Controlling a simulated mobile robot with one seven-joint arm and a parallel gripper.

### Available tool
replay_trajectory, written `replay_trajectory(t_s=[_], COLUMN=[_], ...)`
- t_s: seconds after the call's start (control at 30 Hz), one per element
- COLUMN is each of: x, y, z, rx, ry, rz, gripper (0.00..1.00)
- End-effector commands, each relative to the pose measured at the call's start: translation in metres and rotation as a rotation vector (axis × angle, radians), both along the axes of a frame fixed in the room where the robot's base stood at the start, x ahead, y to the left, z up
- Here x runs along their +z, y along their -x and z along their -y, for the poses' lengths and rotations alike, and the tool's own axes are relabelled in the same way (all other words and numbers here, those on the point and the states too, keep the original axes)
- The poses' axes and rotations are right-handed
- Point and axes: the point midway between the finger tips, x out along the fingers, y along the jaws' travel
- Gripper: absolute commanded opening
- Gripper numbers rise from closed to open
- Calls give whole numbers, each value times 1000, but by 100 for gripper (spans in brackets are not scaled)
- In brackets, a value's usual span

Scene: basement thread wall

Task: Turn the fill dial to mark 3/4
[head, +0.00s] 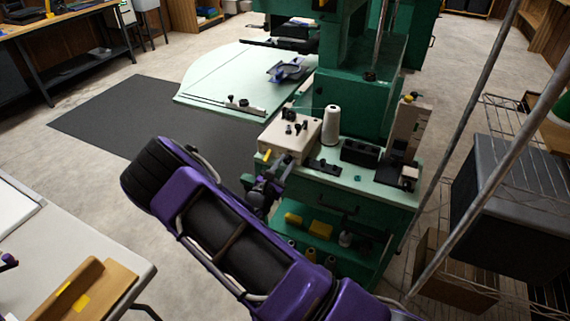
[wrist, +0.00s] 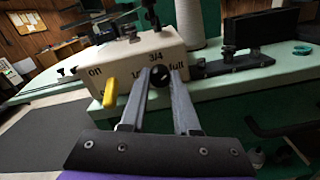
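The fill dial (wrist: 160,77) is a round black knob on the front of a cream box, with a small pale mark whose direction I cannot read clearly. In the wrist view "3/4" is printed above it, "full" to its right and a partly covered mark to its left. My gripper (wrist: 161,80) has its two grey fingers parted, one on each side of the dial; I cannot tell whether they touch it. In the head view my gripper (head: 268,186) is in front of the cream box (head: 289,136), and the dial is not clearly visible there.
A white thread cone (head: 331,125) stands right of the box on the green bench (head: 370,185). A dark mat (head: 150,118) lies on open floor to the left.

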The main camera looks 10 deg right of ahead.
Motion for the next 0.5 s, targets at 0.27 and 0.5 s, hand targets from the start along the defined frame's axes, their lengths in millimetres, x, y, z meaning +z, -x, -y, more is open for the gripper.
replay_trajectory(t_s=[0.27, 0.5], x=[0, 1], y=[0, 0], z=[0, 0], rx=[0, 0], ry=[0, 19], rz=[0, -14], gripper=[0, 0])
